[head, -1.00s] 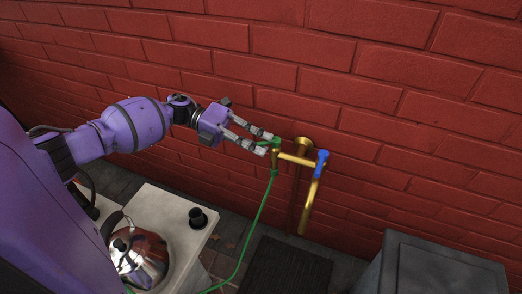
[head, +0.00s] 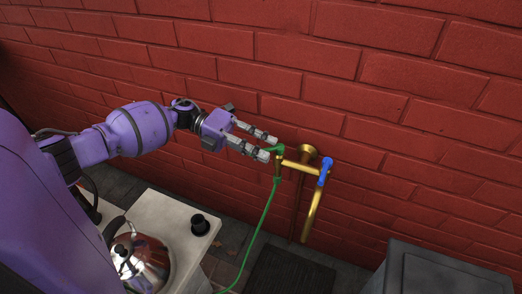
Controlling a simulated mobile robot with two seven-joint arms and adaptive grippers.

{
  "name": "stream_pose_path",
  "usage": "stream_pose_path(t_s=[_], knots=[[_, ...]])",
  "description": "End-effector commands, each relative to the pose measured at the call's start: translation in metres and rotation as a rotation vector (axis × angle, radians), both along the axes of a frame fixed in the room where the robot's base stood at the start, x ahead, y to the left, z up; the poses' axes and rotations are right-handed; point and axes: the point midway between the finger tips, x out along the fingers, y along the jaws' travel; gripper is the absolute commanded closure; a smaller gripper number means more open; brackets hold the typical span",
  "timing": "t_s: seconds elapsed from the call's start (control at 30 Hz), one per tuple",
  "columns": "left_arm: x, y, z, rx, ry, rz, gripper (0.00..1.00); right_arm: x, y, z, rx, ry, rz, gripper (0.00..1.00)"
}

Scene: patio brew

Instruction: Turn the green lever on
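The brass double tap (head: 298,166) is fixed to the red brick wall. Its green lever (head: 277,149) is on the left outlet and points left, toward the gap between my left fingertips. Its blue lever (head: 325,168) is on the right outlet. My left gripper (head: 268,148) is open, with one finger above and one below the green lever's end. I cannot tell whether either finger touches it. A green hose (head: 265,208) hangs from the left outlet. My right gripper is out of view.
A pale counter (head: 157,205) stands at lower left with a shiny kettle (head: 140,262) and a black knob-like piece (head: 200,225) on it. A dark grey box (head: 445,270) is at lower right. A dark mat (head: 290,272) lies below the tap.

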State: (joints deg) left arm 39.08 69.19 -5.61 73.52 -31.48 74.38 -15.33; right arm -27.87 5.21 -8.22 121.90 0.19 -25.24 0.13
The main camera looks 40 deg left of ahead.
Motion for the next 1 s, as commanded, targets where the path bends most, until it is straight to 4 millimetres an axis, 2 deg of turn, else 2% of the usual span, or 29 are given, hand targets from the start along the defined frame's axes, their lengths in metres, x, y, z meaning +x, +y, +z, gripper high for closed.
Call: stream_pose_path(t_s=[0.17,0.4,0.6,0.73,1.0], knots=[[-0.006,0.025,0.005,0.005,0.001,0.003,0.71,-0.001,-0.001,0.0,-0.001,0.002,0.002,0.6],[-0.02,0.075,0.017,0.005,0.001,0.004,0.71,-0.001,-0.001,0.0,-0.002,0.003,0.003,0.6],[-0.027,0.102,0.024,0.002,0.001,0.003,0.71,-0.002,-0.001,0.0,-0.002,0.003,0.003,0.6],[-0.03,0.11,0.026,0.002,0.0,0.002,0.71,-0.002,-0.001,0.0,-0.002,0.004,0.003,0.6],[-0.03,0.111,0.026,0.001,0.0,0.001,0.71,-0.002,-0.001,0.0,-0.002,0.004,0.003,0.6]])
